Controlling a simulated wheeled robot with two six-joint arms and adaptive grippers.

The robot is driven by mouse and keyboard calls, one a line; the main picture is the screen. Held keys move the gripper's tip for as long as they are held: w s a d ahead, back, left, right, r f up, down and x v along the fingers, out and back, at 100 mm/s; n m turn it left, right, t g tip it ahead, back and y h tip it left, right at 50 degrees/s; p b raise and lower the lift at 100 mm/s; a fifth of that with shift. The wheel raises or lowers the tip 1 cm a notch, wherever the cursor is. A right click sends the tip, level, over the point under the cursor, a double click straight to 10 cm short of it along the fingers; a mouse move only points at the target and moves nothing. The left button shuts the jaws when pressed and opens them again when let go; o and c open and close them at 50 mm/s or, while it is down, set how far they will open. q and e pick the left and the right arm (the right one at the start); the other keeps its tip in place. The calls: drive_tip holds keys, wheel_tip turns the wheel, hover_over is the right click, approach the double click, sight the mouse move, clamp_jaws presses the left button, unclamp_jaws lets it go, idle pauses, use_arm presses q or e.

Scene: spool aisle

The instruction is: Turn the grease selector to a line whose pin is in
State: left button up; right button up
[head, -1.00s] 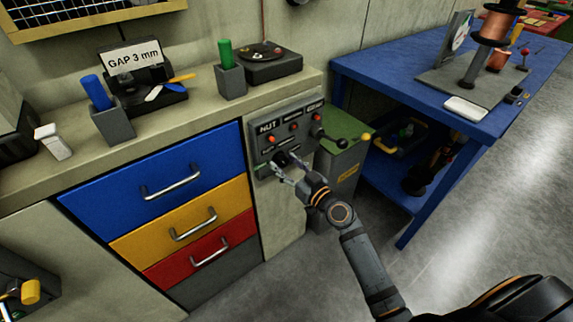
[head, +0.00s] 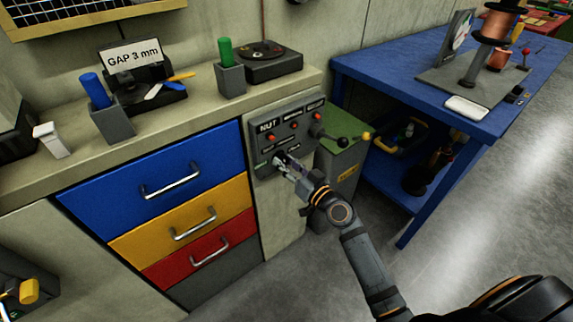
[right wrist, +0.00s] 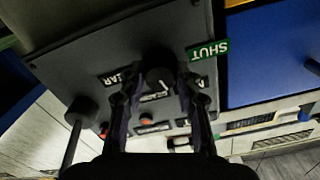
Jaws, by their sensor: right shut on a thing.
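The grey selector panel (head: 263,168) is on the bench front, right of the drawers. It carries the label NUT (head: 268,126), smaller unreadable labels and red pins, including a left one (head: 272,138), middle one (head: 294,125) and right one (head: 316,115). I cannot tell which pins are in. My right gripper (head: 284,162) is shut on the dark selector knob, seen between its fingers in the right wrist view (right wrist: 158,77). The knob has a short white mark. My left gripper is out of view.
A black-balled lever (head: 343,143) sticks out at the panel's right. A green-topped cabinet (head: 350,128) stands beside it, before the blue table (head: 400,75). Blue, yellow and red drawers (head: 150,185) with handles lie left. The floor at front is clear.

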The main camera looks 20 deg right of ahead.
drive_tip(key=shift+m, duration=1.8)
drive_tip(key=m, duration=0.3)
drive_tip(key=shift+m+p, duration=0.3)
drive_tip(key=shift+m, duration=0.4)
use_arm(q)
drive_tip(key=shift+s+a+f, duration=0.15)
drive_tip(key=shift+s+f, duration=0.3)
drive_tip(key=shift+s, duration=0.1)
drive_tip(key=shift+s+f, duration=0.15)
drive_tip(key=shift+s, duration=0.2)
use_arm(e)
drive_tip(key=shift+m, duration=0.4)
drive_tip(key=o, duration=1.2)
drive_tip(key=shift+c, duration=0.2)
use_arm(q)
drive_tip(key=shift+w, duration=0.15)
